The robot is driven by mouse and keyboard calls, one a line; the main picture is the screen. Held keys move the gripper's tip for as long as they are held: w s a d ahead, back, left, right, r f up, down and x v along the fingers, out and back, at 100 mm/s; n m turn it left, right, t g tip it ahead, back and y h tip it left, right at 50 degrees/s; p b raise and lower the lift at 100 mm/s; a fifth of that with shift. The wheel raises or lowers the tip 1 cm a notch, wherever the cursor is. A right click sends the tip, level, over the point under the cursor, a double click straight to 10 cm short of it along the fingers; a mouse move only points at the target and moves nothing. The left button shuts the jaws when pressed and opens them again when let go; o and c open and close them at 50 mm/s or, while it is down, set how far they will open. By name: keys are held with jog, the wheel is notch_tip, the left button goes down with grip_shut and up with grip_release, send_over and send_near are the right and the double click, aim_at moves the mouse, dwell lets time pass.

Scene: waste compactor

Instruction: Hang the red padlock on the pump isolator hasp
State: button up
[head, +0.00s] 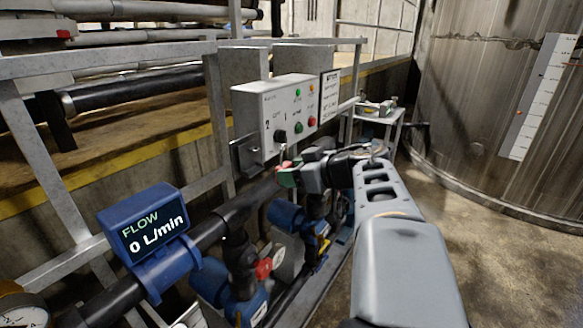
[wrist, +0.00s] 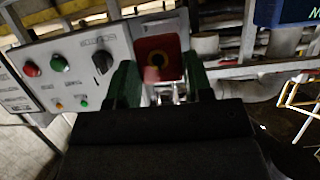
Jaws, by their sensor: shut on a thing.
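My gripper (head: 288,175) is shut on the red padlock, in front of the lower edge of the grey control panel (head: 290,108). In the wrist view, the red padlock (wrist: 158,46) sits between the two green fingertips of my gripper (wrist: 161,84). Its face has a dark centre with a yellowish ring, and bright metal shows at its lower side, seemingly the shackle. In the head view, a thin shackle stands up above the fingers. A grey box (head: 246,156), possibly the pump isolator, is fixed to the left of the gripper. I cannot make out the hasp clearly.
The panel's black selector knob (wrist: 103,62) is close beside one finger. Grey frame rails, dark pipes and a blue flow meter (head: 145,222) reading 0 L/min surround the work area. A small table (head: 379,117) stands behind. The floor to the right is clear before the tank (head: 480,120).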

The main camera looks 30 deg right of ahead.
jog(key=shift+w+a+p, duration=0.4)
jog(key=shift+w, duration=0.5)
jog(key=shift+w+a+p, duration=0.35)
jog(key=shift+w+a, duration=0.1)
jog(key=shift+w, duration=0.4)
jog(key=shift+w+a+p, duration=0.4)
jog(key=shift+w, duration=0.5)
jog(key=shift+r+p, duration=0.1)
jog(key=shift+p, duration=1.65)
jog(key=shift+w+a+p, duration=0.25)
jog(key=shift+w+p, duration=0.05)
jog(key=shift+w, duration=0.35)
jog(key=shift+w+a+p, duration=0.3)
jog(key=shift+w, duration=0.3)
jog(key=shift+w+a+p, duration=0.25)
jog(key=shift+w+p, duration=0.05)
jog(key=shift+w, duration=0.35)
jog(key=shift+f+p, duration=0.3)
jog(key=shift+f, duration=0.05)
dwell(0.8)
